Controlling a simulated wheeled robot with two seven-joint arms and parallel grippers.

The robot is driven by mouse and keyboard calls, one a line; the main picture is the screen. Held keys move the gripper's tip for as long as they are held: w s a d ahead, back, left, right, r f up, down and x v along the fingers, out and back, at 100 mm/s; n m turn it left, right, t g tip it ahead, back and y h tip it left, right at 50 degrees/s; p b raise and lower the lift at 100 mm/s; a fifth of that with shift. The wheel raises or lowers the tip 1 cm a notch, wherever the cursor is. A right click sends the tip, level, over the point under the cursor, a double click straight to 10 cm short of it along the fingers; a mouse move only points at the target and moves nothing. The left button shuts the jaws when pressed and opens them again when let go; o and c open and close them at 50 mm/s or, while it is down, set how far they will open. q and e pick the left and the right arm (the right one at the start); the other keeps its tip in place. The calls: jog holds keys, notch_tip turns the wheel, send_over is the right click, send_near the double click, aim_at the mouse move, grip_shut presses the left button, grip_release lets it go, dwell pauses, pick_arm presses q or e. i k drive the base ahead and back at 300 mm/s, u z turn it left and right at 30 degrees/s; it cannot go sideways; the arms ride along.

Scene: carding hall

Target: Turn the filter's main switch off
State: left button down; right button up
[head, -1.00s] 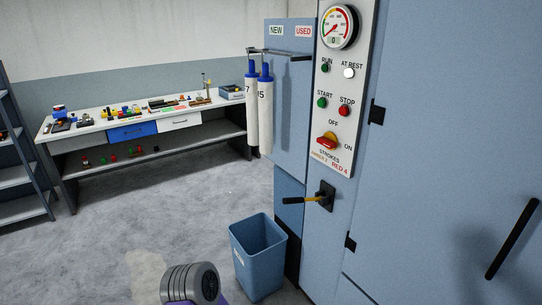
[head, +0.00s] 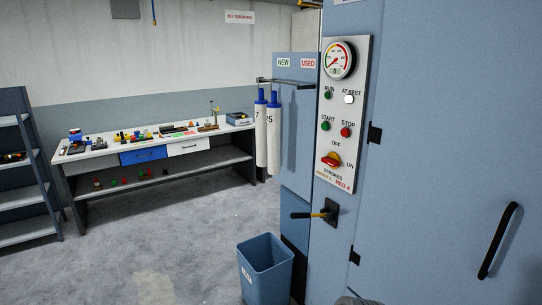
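The filter's main switch (head: 331,160) is a red and yellow rotary knob low on the white control panel (head: 350,60) of the blue filter cabinet. OFF is printed above the knob and ON to its right. The knob's grip lies roughly sideways, toward the ON side, though it is small in view. Above it are a green START button (head: 325,126), a red STOP button (head: 346,132), a green RUN lamp (head: 328,95) and a bright white AT REST lamp (head: 349,98). Neither gripper is in view.
A blue bin (head: 266,268) stands on the floor beside the cabinet. Two white, blue-topped tubes (head: 261,135) hang from a rail. A cluttered workbench (head: 95,150) is at the back left, with clear floor before it.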

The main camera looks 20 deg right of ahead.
aim_at(333, 158)
jog(key=u, duration=0.5)
jog(key=i, duration=1.7)
jog(key=z, duration=1.05)
jog(key=i, duration=0.85)
jog(key=z, duration=0.85)
